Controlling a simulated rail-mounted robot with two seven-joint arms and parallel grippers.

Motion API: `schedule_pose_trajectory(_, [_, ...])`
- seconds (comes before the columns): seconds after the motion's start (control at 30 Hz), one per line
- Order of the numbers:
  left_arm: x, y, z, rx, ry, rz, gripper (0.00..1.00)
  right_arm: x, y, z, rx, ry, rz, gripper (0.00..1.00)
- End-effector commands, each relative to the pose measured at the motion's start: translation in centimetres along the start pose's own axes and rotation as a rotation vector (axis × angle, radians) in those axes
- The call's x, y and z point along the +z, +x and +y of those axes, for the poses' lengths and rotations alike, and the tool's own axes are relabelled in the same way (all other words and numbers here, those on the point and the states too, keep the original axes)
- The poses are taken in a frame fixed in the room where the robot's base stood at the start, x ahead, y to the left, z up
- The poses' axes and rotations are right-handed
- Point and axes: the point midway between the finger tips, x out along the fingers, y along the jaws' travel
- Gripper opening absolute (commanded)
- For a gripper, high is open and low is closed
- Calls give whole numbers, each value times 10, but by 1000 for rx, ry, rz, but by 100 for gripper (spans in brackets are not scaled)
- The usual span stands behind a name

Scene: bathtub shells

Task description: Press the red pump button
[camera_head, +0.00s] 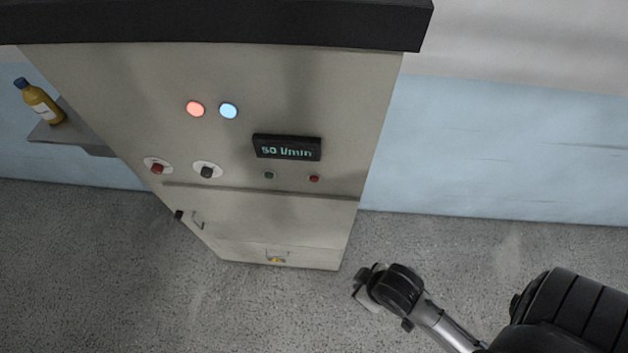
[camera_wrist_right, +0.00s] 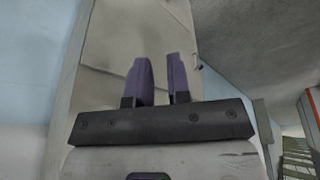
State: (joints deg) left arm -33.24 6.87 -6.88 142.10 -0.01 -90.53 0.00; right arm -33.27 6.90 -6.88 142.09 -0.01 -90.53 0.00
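A grey cabinet (camera_head: 270,225) with a control panel stands in the middle of the head view. A small red button (camera_head: 314,178) sits below the dark display, to the right of a small green one (camera_head: 269,175). A larger red button (camera_head: 157,168) on a pale round plate is at the panel's left. No readable label shows which is the pump button. My right gripper (camera_head: 363,287) is right of the cabinet's foot, low and apart from all the buttons. In the right wrist view its two purple fingers (camera_wrist_right: 160,70) stand apart with nothing between them. My left gripper is out of view.
A red light (camera_head: 195,109) and a blue light (camera_head: 229,110) are lit above the display (camera_head: 287,148), which reads 50 l/min. A black knob (camera_head: 206,171) is beside the larger red button. A dark ledge (camera_head: 220,22) overhangs the panel. A shelf (camera_head: 75,140) holds a yellow bottle (camera_head: 40,102).

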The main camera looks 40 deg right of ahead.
Motion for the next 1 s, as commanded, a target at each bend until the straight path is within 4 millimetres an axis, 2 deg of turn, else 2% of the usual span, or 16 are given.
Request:
schedule_pose_trajectory(0.03, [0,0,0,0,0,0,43,0,0,0,0,0,0,13])
schedule_pose_trajectory(0.17, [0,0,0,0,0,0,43,0,0,0,0,0,0,0])
schedule_pose_trajectory(0.2, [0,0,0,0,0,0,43,0,0,0,0,0,0,0])
schedule_pose_trajectory(1.0, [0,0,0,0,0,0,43,0,0,0,0,0,0,0])
